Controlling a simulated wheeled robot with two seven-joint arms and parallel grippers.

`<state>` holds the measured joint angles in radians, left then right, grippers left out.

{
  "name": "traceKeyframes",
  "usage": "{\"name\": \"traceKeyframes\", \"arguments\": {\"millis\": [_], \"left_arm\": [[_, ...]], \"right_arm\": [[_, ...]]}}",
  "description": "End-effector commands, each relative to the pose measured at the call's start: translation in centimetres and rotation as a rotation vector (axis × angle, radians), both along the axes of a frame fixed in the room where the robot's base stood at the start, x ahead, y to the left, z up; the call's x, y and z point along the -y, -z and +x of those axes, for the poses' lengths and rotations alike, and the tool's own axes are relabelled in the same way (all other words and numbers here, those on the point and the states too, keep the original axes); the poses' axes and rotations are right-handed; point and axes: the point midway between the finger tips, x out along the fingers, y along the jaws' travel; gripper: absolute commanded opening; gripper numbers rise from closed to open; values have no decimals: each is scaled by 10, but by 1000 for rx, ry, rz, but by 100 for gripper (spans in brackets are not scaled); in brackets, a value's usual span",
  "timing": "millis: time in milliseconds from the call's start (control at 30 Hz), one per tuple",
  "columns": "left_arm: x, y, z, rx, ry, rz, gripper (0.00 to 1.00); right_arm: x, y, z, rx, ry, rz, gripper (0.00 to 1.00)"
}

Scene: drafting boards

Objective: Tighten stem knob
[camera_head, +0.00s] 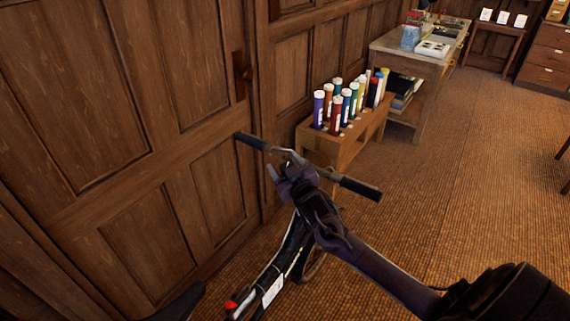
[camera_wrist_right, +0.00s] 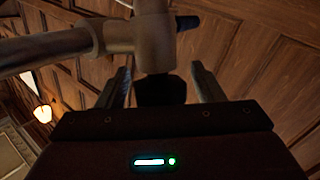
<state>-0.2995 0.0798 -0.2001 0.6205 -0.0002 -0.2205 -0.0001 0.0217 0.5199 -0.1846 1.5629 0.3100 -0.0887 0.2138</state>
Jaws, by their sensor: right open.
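A bicycle-like vehicle with a handlebar (camera_head: 336,177) and dark grips stands beside the wooden wall. My right gripper (camera_head: 284,172) is at the middle of the handlebar, hiding much of the stem in the head view. In the right wrist view, the grey stem (camera_wrist_right: 154,42) stands just beyond my open fingers (camera_wrist_right: 165,84). A dark round part, likely the stem knob (camera_wrist_right: 160,92), lies between the fingers, with a visible gap on each side. Its lower end is hidden by the gripper body. My left gripper is not in view.
The panelled wall (camera_head: 70,90) is close on the left. A wooden rack (camera_head: 345,150) of several coloured tubes stands behind the handlebar. A worktable (camera_head: 425,45) stands farther back. The carpet (camera_head: 480,160) on the right is mostly clear.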

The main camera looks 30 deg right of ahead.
Motion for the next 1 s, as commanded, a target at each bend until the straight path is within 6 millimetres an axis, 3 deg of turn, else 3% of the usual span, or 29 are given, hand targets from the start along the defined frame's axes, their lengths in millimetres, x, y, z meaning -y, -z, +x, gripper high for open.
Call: {"name": "traceKeyframes", "arguments": {"millis": [200,533,1000], "left_arm": [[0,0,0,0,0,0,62],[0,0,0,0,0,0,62],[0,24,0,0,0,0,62]], "right_arm": [[0,0,0,0,0,0,59],[0,0,0,0,0,0,17],[3,0,0,86,236,38,17]]}}
